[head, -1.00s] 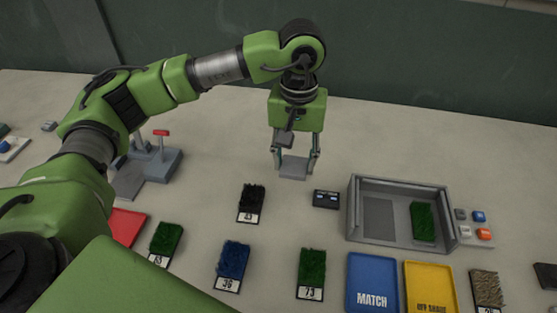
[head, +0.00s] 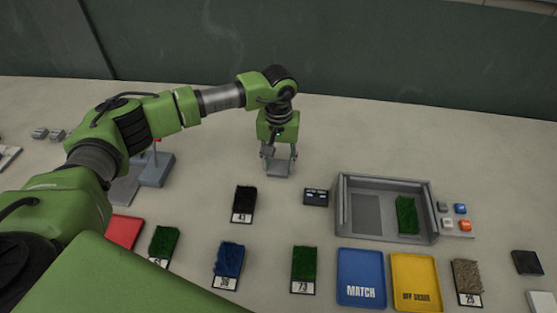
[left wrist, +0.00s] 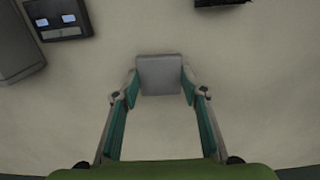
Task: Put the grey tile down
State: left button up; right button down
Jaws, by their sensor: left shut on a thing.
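My left gripper (head: 279,161) is shut on the grey tile (head: 277,166) above the back middle of the table. The left wrist view shows the flat square grey tile (left wrist: 159,75) between the two fingertips (left wrist: 159,80), with a finger at each side. I cannot tell whether the tile touches the table. My right gripper is not in view.
A grey tray (head: 431,238) holding a green turf sample (head: 407,215) stands to the right. Blue MATCH (head: 361,270) and yellow (head: 416,275) trays lie in front. Several numbered turf samples, such as the black one (head: 245,199), lie nearer. Bare table surrounds the gripper.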

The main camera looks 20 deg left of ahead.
pick_arm(q)
jog(key=shift+f, duration=0.15)
jog(key=o, duration=1.2)
jog(key=shift+c, duration=0.2)
